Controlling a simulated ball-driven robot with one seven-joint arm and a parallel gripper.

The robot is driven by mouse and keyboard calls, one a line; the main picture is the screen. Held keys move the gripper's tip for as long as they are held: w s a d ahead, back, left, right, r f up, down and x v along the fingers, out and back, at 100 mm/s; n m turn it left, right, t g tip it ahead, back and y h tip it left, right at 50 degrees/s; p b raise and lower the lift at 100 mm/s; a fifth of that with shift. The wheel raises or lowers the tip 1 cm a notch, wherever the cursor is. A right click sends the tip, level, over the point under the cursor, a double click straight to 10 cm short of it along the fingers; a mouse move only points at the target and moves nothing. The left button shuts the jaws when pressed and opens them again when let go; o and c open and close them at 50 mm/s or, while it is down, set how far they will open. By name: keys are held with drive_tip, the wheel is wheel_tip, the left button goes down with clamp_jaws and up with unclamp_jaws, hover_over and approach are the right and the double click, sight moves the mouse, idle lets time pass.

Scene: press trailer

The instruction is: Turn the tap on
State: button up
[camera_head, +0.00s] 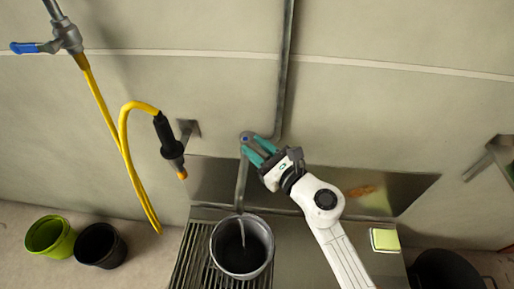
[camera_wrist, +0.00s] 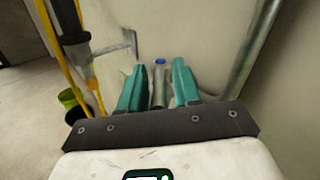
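The tap (camera_head: 245,139) is on the wall, with a blue-marked top, where a grey pipe ends. Its spout (camera_head: 241,182) reaches down toward a metal bucket (camera_head: 216,240) on the slatted sink top. My gripper (camera_head: 252,150) has teal fingers and points at the tap from the lower right. In the wrist view, my gripper (camera_wrist: 158,68) is open, and the blue-capped tap (camera_wrist: 160,62) shows in the gap between its fingers. I cannot tell whether either finger touches it. A thin pale streak shows inside the bucket; I cannot tell whether it is water.
A yellow hose (camera_head: 102,120) with a black spray nozzle (camera_head: 167,138) hangs left of the tap. A blue-handled valve (camera_head: 28,47) is at the upper left. Green (camera_head: 50,237) and black (camera_head: 100,246) buckets stand on the floor. A yellow-green sponge (camera_head: 385,240) lies on the counter.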

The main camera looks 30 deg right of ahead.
drive_tip(key=shift+o, duration=0.4)
drive_tip(key=shift+s, duration=0.1)
drive_tip(key=shift+s+d+f, duration=0.1)
drive_tip(key=shift+s, duration=0.2)
drive_tip(key=b+v, duration=0.2)
drive_tip(key=v, duration=0.8)
